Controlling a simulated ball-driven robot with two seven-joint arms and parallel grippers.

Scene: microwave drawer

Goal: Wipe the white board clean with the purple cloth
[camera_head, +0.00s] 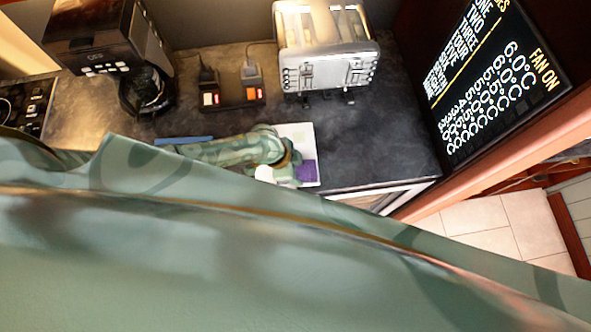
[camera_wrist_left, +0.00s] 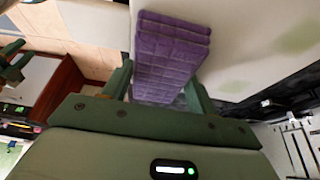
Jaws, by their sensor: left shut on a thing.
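The white board (camera_head: 301,133) lies flat on the dark counter in the head view, partly covered by my left arm and gripper. In the left wrist view, the white board (camera_wrist_left: 245,60) fills the upper right and bears faint green smudges (camera_wrist_left: 294,37). My left gripper (camera_head: 292,170) is over the board's near part. The purple cloth (camera_head: 308,171) shows beside it there. In the left wrist view, the folded purple cloth (camera_wrist_left: 168,55) sits between the fingers of my left gripper (camera_wrist_left: 158,88), which are shut on it. The cloth is over the board; contact is hard to tell.
A toaster (camera_head: 325,60) stands behind the board, with a power strip (camera_head: 232,98) and a coffee maker (camera_head: 110,45) to its left. A blue strip (camera_head: 183,140) lies left of the board. A dark screen (camera_head: 495,80) is at right. Dark counter (camera_head: 385,130) right of the board is clear.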

